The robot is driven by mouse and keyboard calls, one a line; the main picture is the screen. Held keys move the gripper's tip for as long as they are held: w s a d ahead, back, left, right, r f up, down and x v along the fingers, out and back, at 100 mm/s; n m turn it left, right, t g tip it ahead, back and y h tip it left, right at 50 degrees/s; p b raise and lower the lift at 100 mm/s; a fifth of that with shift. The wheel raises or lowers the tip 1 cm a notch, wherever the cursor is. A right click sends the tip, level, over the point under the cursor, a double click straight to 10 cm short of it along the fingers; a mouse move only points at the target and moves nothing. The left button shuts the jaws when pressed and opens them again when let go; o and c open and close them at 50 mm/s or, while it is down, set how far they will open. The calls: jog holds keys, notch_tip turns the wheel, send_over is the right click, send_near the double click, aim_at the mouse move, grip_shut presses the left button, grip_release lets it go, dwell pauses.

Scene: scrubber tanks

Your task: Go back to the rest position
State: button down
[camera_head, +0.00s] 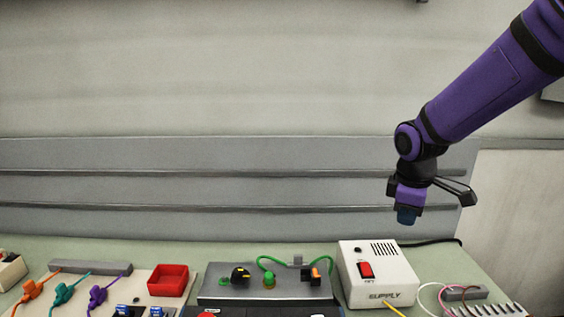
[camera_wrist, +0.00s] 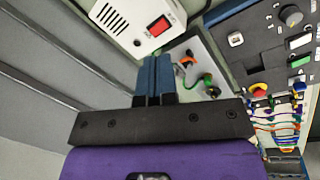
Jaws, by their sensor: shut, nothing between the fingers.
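My gripper (camera_head: 406,216) hangs from my purple arm at the right of the head view, above and a little behind the white supply box. It points downward and is clear of the bench. In the wrist view my gripper (camera_wrist: 154,62) shows its two blue fingers pressed together, with nothing between them. The supply box (camera_head: 376,283) has a red switch (camera_head: 366,269) on its front; the box also shows in the wrist view (camera_wrist: 128,22), beyond the fingertips.
A grey panel (camera_head: 215,290) with a green cable stands left of the supply box. A red tray (camera_head: 169,280) and several coloured plugs lie farther left. Loose wires and a terminal strip (camera_head: 490,311) are at the right. The space before the back wall is free.

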jog(key=s+d+r+m+t, duration=0.1)
jog(key=s+r+m, duration=0.3)
jog(key=s, duration=0.3)
jog(key=s+d+r+m+t, duration=0.1)
jog(key=s+r+m, duration=0.3)
jog(key=s, duration=0.4)
jog(key=s+d+r+m+t+y, duration=0.1)
jog(key=s+r+m, duration=0.3)
jog(key=s, duration=0.3)
jog(key=shift+s+d+t, duration=0.25)
jog(key=shift+s+t, duration=0.05)
jog(key=shift+s, duration=0.05)
